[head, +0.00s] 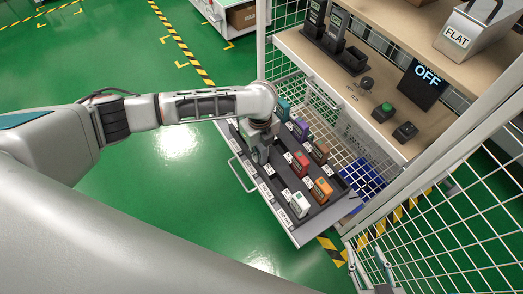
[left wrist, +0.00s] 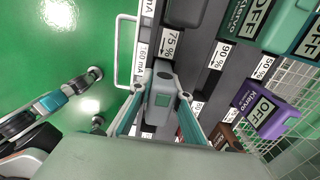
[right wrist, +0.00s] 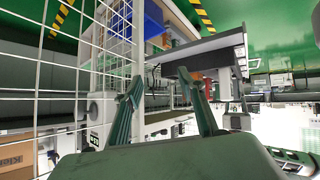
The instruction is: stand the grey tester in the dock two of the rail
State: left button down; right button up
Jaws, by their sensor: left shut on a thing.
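My left gripper (head: 262,150) reaches down into the labelled drawer (head: 292,232). In the left wrist view, the left gripper (left wrist: 163,105) is shut on a grey tester (left wrist: 163,82) with a small greenish screen; the arm mostly hides this tester in the head view. The rail (head: 330,45) is on the workbench, with two dark testers (head: 315,16) (head: 335,30) standing in it and a dock (head: 353,60) that looks empty at its near end. Dock numbers are not readable. My right gripper (head: 371,270) is open and empty; it also shows in the right wrist view (right wrist: 162,95).
The drawer holds several other testers, including purple (head: 300,127), red (head: 299,164), orange (head: 321,191) and white (head: 298,204) ones.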

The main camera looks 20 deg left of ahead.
pick_arm(q)
jog(key=shift+r, duration=0.2)
jog(key=shift+f, duration=0.2)
jog(key=c, duration=1.9)
grip_release()
pick_arm(e)
jog(key=shift+w+d+r, duration=0.2)
jog(key=shift+w, duration=0.15)
jog(key=shift+s, duration=0.1)
